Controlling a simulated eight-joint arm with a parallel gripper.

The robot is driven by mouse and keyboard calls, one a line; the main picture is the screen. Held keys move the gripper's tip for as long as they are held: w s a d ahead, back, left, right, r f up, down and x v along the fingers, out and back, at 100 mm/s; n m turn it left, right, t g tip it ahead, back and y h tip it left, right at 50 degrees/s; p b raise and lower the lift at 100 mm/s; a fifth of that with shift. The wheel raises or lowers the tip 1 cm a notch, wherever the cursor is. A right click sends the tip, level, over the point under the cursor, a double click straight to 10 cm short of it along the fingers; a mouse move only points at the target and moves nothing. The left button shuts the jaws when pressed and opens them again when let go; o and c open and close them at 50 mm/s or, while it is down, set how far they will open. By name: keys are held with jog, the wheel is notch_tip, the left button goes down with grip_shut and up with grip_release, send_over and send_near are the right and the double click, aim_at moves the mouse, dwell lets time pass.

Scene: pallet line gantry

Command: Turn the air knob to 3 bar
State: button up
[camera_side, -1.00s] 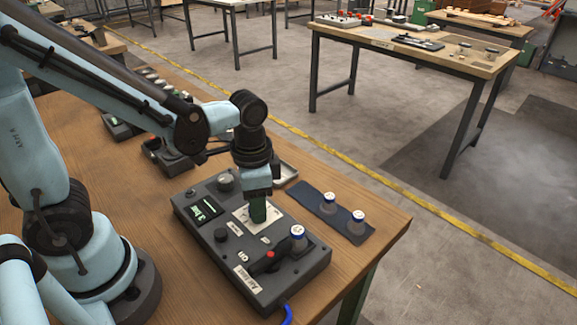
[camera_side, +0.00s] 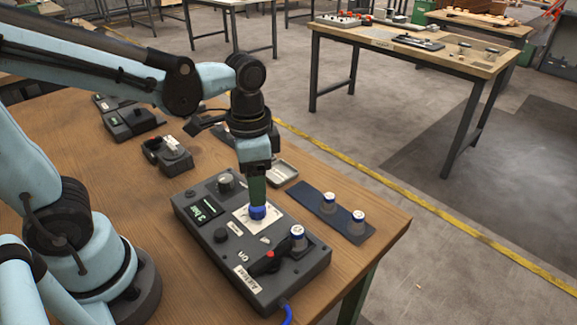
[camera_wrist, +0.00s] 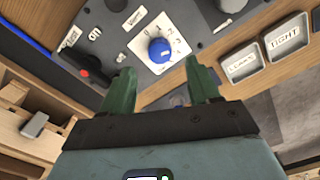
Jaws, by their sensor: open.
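The blue air knob (camera_side: 258,212) stands on a white dial plate (camera_side: 243,220) on the dark control box (camera_side: 222,254). In the wrist view the knob (camera_wrist: 159,50) shows whole, with a light mark on it; the dial figures are too small to read surely. My gripper (camera_side: 257,199) points down just above the knob. In the wrist view its green fingers (camera_wrist: 163,76) are apart with nothing between them, and the knob appears beyond their tips. A display (camera_side: 206,210) with green characters sits left of the dial; I cannot read it surely.
Two labelled trays, one reading TIGHT (camera_wrist: 286,36), lie beside the box.

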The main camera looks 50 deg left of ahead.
notch_tip(320, 180, up, 6)
jog(key=shift+r, duration=0.2)
dwell(0.4)
jog(key=a+f+n+t, duration=0.1)
jog(key=n+t, duration=0.1)
jog(key=a+f+n+t, duration=0.1)
jog(key=a+n+t, duration=0.1)
jog(key=a+f+n+t, duration=0.1)
jog(key=t, duration=0.2)
jog(key=shift+w+a+n, duration=0.25)
jog(key=shift+w+n, duration=0.15)
